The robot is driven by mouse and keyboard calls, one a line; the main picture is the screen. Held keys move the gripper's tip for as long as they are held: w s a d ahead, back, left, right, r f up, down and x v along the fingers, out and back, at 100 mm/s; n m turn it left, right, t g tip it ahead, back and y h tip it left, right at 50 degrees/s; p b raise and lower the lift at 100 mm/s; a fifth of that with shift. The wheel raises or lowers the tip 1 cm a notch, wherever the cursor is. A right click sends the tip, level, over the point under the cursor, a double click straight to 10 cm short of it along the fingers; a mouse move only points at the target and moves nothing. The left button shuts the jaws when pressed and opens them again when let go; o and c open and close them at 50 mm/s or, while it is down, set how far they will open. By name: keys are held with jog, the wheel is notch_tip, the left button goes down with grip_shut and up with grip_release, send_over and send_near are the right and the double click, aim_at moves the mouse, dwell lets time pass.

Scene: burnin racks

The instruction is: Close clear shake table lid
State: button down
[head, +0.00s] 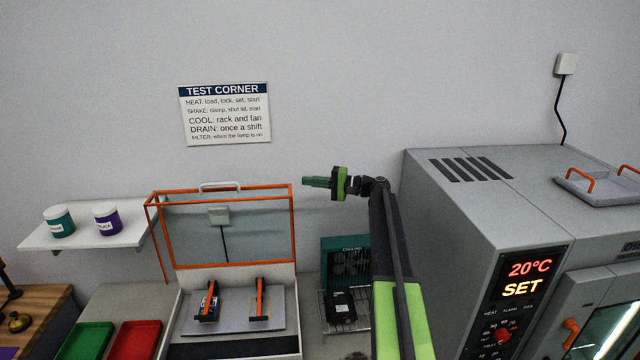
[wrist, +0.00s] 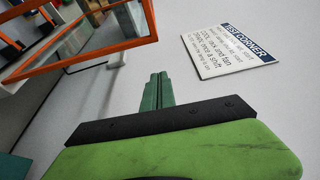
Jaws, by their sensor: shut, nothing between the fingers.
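The clear lid (head: 236,239) of the shake table stands open and upright. It has an orange frame and a white handle (head: 220,186) on its top edge. The shake table (head: 236,334) below it has a grey plate with two orange clamps, and a dark device sits under the left clamp. My gripper (head: 306,182) is shut and empty, just right of the lid's top right corner in the head view, apparently apart from it. In the wrist view the green fingers (wrist: 158,88) are together, and the orange lid frame (wrist: 115,50) shows at upper left.
A grey oven (head: 470,215) reading 20°C stands close on the right. A green fan (head: 346,262) and rack with a black device lie below my arm. A white shelf (head: 88,232) with two jars and red and green trays (head: 135,340) are left. The wall sign (head: 225,114) hangs above.

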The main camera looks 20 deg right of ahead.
jog(key=shift+s+a+r, duration=0.1)
jog(key=shift+s+a, duration=0.1)
jog(key=shift+a, duration=0.7)
jog(key=shift+s+a+f, duration=0.1)
jog(key=shift+s+a, duration=0.1)
jog(key=shift+a, duration=0.65)
jog(key=shift+s+a+r, duration=0.1)
jog(key=shift+s+a, duration=0.1)
jog(key=shift+a, duration=0.7)
